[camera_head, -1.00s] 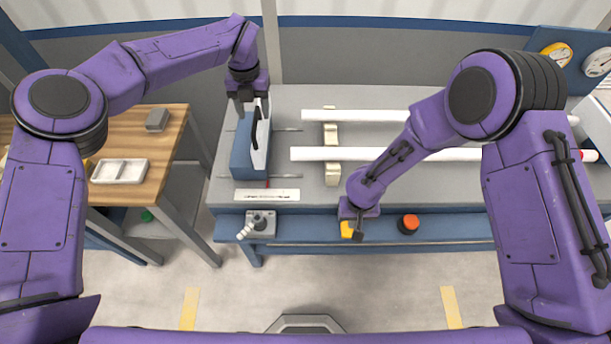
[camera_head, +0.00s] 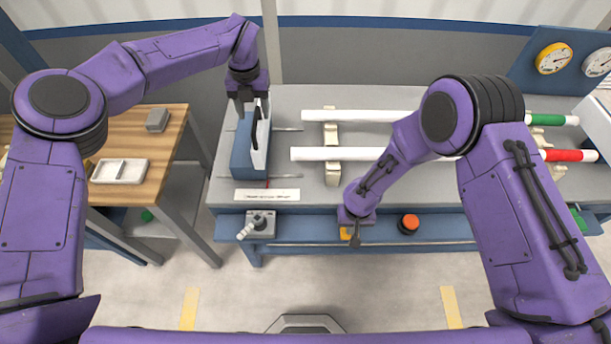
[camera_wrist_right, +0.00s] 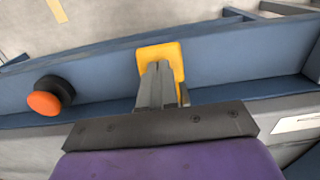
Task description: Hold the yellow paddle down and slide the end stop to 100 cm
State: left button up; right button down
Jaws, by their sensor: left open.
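The yellow paddle (camera_head: 345,233) is on the front blue rail, mostly hidden behind my right gripper (camera_head: 354,240). In the right wrist view the paddle (camera_wrist_right: 175,55) shows behind the fingertips of the right gripper (camera_wrist_right: 157,68), which are together with nothing between them. I cannot tell if they press on it. The end stop (camera_head: 243,158) is a blue block with a white face and a black handle, at the left end of the grey bench. My left gripper (camera_head: 245,108) is open at the far top end of the end stop. Whether it touches is unclear.
A scale strip (camera_head: 267,195) lies in front of the end stop. Two white pipes (camera_head: 320,154) rest on beige supports to the right. A lever box (camera_head: 261,223) and a red button (camera_head: 410,222) are on the front rail. A wooden table (camera_head: 170,135) stands left.

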aim_at(255, 118)
pick_arm(q)
jog(key=shift+s, duration=0.1)
dwell(0.4)
jog(key=shift+f, duration=2.05)
grip_shut()
